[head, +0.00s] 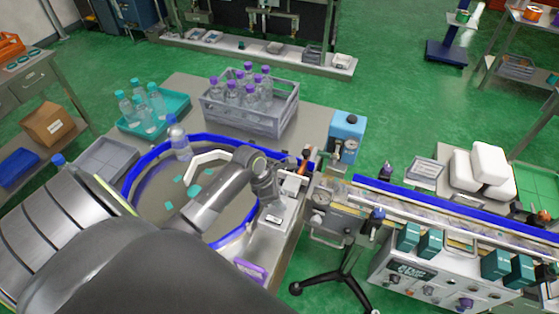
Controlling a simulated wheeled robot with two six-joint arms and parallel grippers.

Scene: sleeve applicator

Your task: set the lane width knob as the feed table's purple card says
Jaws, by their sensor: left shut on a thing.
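My left arm reaches in from the lower left across the round feed table (125,183). My left gripper (303,170) is at the table's right edge, where the conveyor lane begins. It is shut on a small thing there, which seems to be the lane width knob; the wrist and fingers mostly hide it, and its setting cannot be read. A purple card (250,270) shows at the table's front edge, too small to read. My right gripper is not in view.
A grey crate of purple-capped bottles (250,115) and a teal tray of teal-capped bottles (185,108) stand behind the feed table. The conveyor (450,212) runs right.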

